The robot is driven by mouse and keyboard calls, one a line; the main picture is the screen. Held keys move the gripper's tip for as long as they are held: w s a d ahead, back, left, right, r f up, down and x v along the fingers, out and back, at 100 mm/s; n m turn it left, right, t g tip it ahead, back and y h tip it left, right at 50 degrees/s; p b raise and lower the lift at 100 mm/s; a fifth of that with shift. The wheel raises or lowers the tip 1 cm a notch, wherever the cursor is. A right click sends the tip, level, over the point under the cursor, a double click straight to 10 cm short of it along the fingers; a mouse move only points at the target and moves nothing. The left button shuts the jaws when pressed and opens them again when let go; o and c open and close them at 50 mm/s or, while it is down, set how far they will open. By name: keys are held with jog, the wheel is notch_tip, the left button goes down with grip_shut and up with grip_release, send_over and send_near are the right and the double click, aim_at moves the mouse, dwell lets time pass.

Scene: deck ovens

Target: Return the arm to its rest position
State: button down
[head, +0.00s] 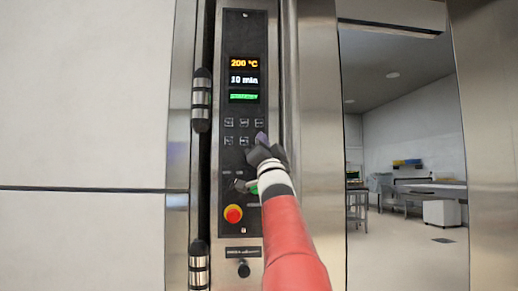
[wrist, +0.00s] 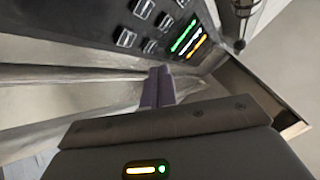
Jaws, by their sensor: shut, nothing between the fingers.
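My red and white arm reaches up from the bottom of the head view. My gripper (head: 261,139) is in front of the right edge of the black oven control panel (head: 232,190), by the lower rows of buttons. In the wrist view its two purple-grey fingers (wrist: 158,86) are together with nothing between them. The panel (wrist: 190,15) shows tilted at the top there, apart from the fingertips in that picture. I cannot tell the exact gap in depth. The gripper hides part of the lower right panel.
The panel display (head: 244,79) reads 200 °C and 10 min above a green bar. Hinges (head: 201,100) stand at the left. A doorway at right opens onto a room with a table (head: 432,188).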

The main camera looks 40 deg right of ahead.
jog(key=shift+s+a, duration=0.3)
jog(key=shift+s, duration=0.15)
jog(key=s+a+f+n+g+y, duration=0.1)
jog(key=a+f+n+g+y, duration=0.3)
jog(key=a+f, duration=0.65)
jog(key=s+a+f+g+y, duration=0.15)
jog(key=a+f+g, duration=0.45)
jog(key=f, duration=0.8)
jog(key=s+a+f+n+g+y, duration=0.2)
jog(key=s+a+f, duration=0.3)
jog(key=f, duration=0.5)
jog(key=s+a+f+n+g+y, duration=0.2)
jog(key=s+a+f+n+g, duration=0.1)
jog(key=s+f, duration=0.7)
jog(key=s+a+f+n+g+y, duration=0.2)
jog(key=s+a+f+n+g, duration=0.1)
jog(key=s+a+f, duration=0.5)
notch_tip(320, 180, down, 3)
jog(key=shift+f+g, duration=0.1)
jog(key=shift+g, duration=0.3)
jog(key=shift+y, duration=0.25)
